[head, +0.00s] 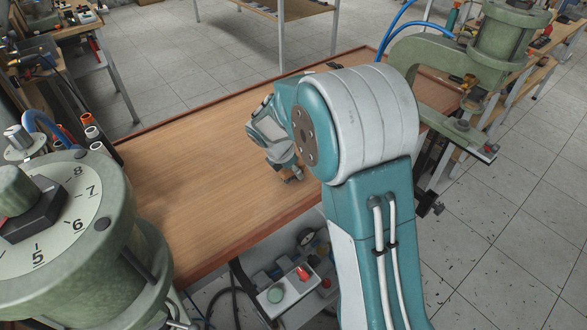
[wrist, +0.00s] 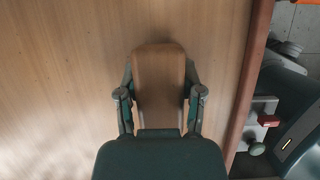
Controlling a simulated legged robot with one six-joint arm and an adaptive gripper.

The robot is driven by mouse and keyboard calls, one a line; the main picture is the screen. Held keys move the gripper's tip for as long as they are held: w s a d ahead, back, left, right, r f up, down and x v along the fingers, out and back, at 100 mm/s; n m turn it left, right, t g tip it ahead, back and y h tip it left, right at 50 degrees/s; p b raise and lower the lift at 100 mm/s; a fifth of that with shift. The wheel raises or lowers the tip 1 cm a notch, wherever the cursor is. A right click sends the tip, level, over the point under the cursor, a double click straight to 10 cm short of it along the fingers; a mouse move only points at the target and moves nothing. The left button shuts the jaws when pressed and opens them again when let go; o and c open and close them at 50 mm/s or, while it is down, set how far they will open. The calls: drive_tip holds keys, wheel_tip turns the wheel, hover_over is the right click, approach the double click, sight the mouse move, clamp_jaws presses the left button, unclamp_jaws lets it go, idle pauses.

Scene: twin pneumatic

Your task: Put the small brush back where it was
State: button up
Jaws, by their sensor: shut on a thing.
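The small brush (wrist: 158,70) shows in the wrist view as a rounded wooden block between the fingers of my gripper (wrist: 160,95). My gripper is shut on it from both sides. Its bristles are hidden beneath the block. In the head view my gripper (head: 290,174) is low over the front part of the wooden table (head: 185,195), and the brush is mostly hidden there. I cannot tell whether the brush touches the tabletop.
A green press with a numbered dial (head: 62,215) stands at the left, and another green press (head: 425,55) at the far right corner. A control box with buttons (head: 295,287) is below the front edge. The tabletop around my gripper is largely clear.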

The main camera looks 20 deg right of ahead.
drive_tip(key=shift+f, duration=0.1)
drive_tip(key=o, duration=1.1)
drive_tip(key=v, duration=1.2)
drive_tip(key=s+d+r+m+t+y, duration=0.1)
drive_tip(key=s+r+m+t+y, duration=0.1)
drive_tip(key=s+m, duration=0.9)
drive_tip(key=s+d+r+m+t+y, duration=0.1)
drive_tip(key=s+r+m, duration=0.4)
drive_tip(key=s+m, duration=0.6)
drive_tip(key=shift+s+d+m+t+y, duration=0.35)
drive_tip(key=shift+s+d+y, duration=0.4)
drive_tip(key=shift+s, duration=1.05)
drive_tip(key=shift+d, duration=0.1)
